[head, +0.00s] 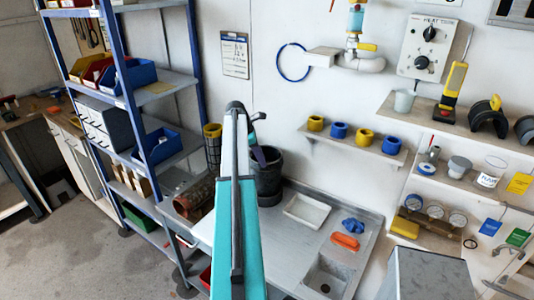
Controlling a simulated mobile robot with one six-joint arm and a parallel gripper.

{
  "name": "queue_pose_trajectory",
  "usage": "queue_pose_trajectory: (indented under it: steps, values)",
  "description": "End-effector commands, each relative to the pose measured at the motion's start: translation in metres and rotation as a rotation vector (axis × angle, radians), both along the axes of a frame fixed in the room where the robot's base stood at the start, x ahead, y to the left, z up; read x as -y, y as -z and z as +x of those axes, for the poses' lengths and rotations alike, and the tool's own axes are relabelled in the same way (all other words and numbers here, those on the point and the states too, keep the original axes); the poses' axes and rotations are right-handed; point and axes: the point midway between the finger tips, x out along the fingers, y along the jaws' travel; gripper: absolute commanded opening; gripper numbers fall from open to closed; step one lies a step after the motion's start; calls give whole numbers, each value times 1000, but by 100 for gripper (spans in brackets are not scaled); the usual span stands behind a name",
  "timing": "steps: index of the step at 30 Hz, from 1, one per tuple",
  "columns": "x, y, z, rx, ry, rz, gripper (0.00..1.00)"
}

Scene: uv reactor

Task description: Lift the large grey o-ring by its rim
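I cannot make out a large grey o-ring for certain. A thin pale ring-like shape (496,161) shows on the small right-hand shelf, too small to identify. A thin blue ring (293,62) hangs on the wall beside the pipe. My teal arm rises through the middle of the view. My gripper (258,150) is small and partly hidden at the arm's far end, in front of the black bucket. I cannot see its fingertips clearly, nor whether it holds anything. It is well apart from the ring-like shape at right.
A grey bench with a sink (326,277), white tray (306,211), orange item (345,241) and blue item (353,226) stands below. The black bucket (267,180) is behind my arm. Wall shelves (375,152) hold blue and yellow rings. A blue rack (135,90) stands left.

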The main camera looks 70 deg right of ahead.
Motion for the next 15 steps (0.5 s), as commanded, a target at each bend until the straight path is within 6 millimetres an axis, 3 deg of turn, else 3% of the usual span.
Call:
queue_pose_trajectory:
  steps: [11, 15]
  values:
    - [0, 0, 0, 0, 0, 0, 25]
    - [0, 0, 0, 0, 0, 0, 1]
